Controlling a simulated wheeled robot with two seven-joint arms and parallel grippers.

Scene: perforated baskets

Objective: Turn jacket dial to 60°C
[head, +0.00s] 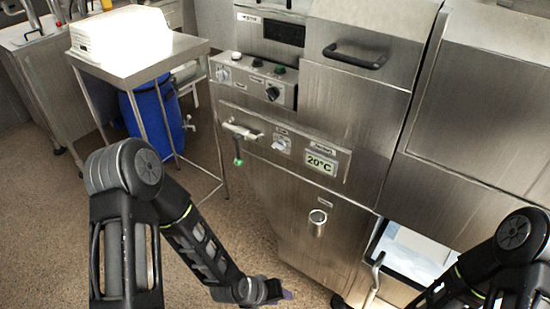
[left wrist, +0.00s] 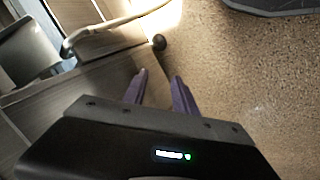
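The jacket panel (head: 285,140) is on the front of the steel machine. It carries a light round dial (head: 281,143) and a display (head: 321,163) that reads 20°C. My left gripper (head: 288,295) is low in front of the machine, near the floor and well below the dial. In the left wrist view its two purple-grey fingers (left wrist: 158,90) stand apart with nothing between them. The dial is not visible in the left wrist view. My right arm shows at the lower right of the head view, but its gripper is out of frame.
An upper panel has a black knob (head: 272,93) and a pale knob (head: 223,73). A pale valve handle (head: 241,131) sticks out left of the dial. A metal knob (head: 318,217) projects below.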

